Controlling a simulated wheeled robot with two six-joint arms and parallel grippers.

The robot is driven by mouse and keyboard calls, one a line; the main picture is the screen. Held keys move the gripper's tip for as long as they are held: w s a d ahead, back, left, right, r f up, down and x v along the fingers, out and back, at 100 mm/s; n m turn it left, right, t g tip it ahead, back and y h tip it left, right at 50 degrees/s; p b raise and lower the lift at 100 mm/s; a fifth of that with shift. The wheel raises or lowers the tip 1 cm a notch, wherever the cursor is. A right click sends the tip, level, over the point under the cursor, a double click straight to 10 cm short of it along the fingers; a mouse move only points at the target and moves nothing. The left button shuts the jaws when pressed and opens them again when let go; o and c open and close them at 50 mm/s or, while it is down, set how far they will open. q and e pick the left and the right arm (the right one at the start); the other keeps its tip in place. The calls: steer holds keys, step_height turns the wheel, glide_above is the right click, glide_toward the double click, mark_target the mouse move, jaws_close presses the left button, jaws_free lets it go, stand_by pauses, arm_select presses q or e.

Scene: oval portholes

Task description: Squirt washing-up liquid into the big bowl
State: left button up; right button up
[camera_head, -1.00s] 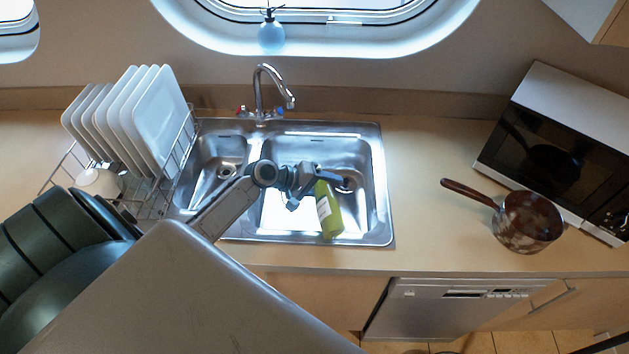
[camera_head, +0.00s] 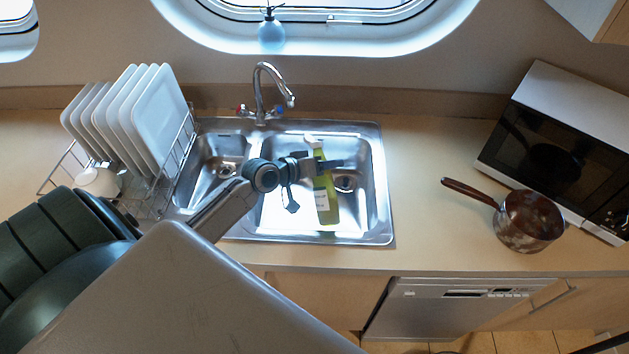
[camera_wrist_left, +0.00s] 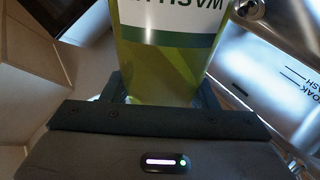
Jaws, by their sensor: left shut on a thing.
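The washing-up liquid bottle (camera_head: 325,197) is green with a white label and a pale cap. My left gripper (camera_head: 325,167) is shut on it, over the big bowl (camera_head: 364,215) of the steel sink. In the head view its cap end points to the back and its base to the front; it looks roughly upright, leaning slightly. In the left wrist view the bottle (camera_wrist_left: 165,75) stands between the fingers with part of its label showing. No liquid is seen coming out. My right gripper is not in view.
The tap (camera_head: 259,92) stands behind the sink, with the small bowl (camera_head: 205,160) to the left. A rack of white plates (camera_head: 160,110) is at left. A saucepan (camera_head: 527,220) and microwave (camera_head: 550,150) are at right. Counter between sink and pan is clear.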

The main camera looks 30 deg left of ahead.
arm_select(q)
steer(key=shift+f+m+t+b, duration=0.75)
steer(key=shift+f+b, duration=1.55)
steer(key=shift+b, duration=0.75)
steer(key=r+m+t, duration=0.1)
steer(key=r, duration=0.1)
steer(key=r+m+y, duration=0.1)
steer(key=r, duration=0.1)
steer(key=shift+s+d+r+m+t, duration=0.15)
steer(key=shift+d+r+m+t, duration=0.05)
steer(key=shift+m+t, duration=0.15)
steer(key=f+m+t+b, duration=0.1)
steer(key=b, duration=0.2)
steer(key=shift+s+d+b, duration=0.15)
steer(key=shift+b, duration=0.15)
steer(key=shift+s+d+r+m+t+b, duration=0.15)
steer(key=shift+r+m+t+b, duration=0.25)
steer(key=shift+r+m+b, duration=0.4)
steer(key=shift+r, duration=0.15)
steer(key=shift+m, duration=0.3)
step_height(320, 180, up, 5)
steer(key=p, duration=0.5)
steer(key=shift+r, duration=0.1)
